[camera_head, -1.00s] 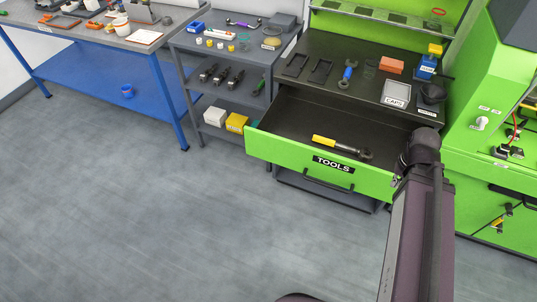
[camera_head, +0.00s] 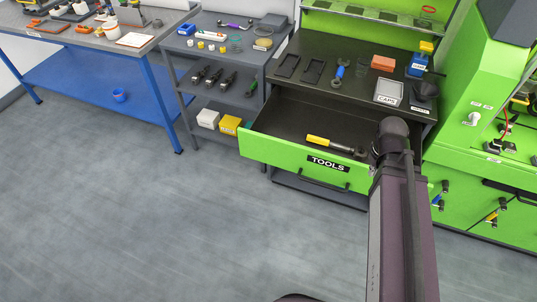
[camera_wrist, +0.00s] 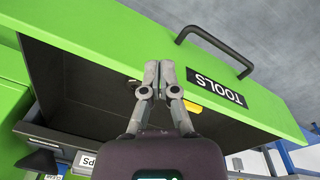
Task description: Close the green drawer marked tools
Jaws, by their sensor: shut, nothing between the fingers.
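The green drawer (camera_head: 282,157) marked TOOLS stands pulled out of the dark-topped cabinet. Its label (camera_head: 328,164) and black bar handle (camera_head: 318,181) are on the front. In the wrist view the drawer front (camera_wrist: 110,42) appears inverted, with the handle (camera_wrist: 212,50) at upper right. My gripper (camera_wrist: 160,66) is shut and empty, its fingertips overlapping the drawer front near its top rim, to the left of the label in that view. I cannot tell whether they touch it. In the head view my arm hides the gripper and the drawer's right end.
A yellow-handled wrench (camera_head: 333,145) lies inside the drawer. The cabinet top (camera_head: 310,45) holds a blue tool, an orange block and a CAPS tray (camera_head: 388,92). A grey shelf cart (camera_head: 180,90) stands left, a green machine (camera_head: 470,160) right. The floor (camera_head: 160,230) in front is clear.

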